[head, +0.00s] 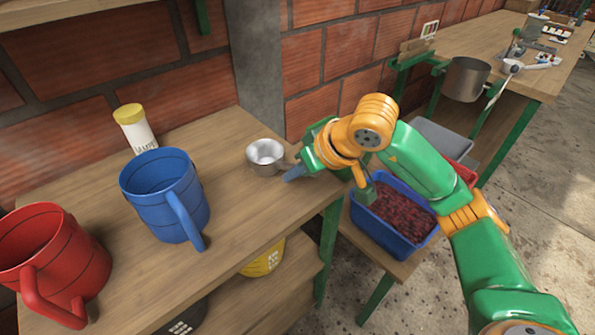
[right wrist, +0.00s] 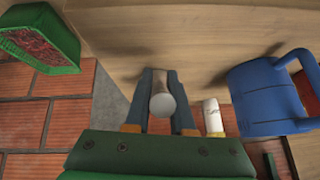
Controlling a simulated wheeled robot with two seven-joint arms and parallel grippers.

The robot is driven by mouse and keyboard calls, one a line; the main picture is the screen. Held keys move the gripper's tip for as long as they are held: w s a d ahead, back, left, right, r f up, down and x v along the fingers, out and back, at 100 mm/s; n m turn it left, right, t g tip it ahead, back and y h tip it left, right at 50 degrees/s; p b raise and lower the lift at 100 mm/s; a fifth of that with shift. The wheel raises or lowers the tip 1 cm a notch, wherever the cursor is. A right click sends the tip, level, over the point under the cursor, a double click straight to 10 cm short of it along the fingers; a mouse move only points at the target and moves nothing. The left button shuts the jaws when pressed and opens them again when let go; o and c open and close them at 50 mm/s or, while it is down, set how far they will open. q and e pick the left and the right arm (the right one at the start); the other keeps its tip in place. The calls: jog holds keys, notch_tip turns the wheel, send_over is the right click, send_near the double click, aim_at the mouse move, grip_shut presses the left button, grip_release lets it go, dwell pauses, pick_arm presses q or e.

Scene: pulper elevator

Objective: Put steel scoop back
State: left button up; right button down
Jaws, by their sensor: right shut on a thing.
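The steel scoop (head: 265,158) is a small shiny metal cup at the right end of the wooden bench in the head view. Its cup opens upward and looks level. My right gripper (head: 292,173) is at the scoop's right side, shut on its handle, which is mostly hidden by the fingers. In the right wrist view the scoop's metal (right wrist: 163,100) shows between the two fingers of my right gripper (right wrist: 162,88). I cannot tell whether the scoop touches the bench top or is just above it. My left gripper is out of view.
A blue mug (head: 160,190), a red mug (head: 50,262) and a yellow-capped white jar (head: 135,128) stand on the bench (head: 235,215). A blue crate of red berries (head: 428,242) is lower right. A steel pot (head: 465,78) hangs at the far table (head: 500,50). Brick wall runs behind.

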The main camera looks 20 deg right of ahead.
jog(key=shift+f, duration=0.1)
jog(key=c, duration=0.8)
grip_release()
jog(key=shift+o, duration=0.2)
jog(key=shift+r, duration=0.3)
jog(key=v, duration=1.2)
jog(key=shift+p, duration=0.45)
jog(key=shift+f, duration=0.2)
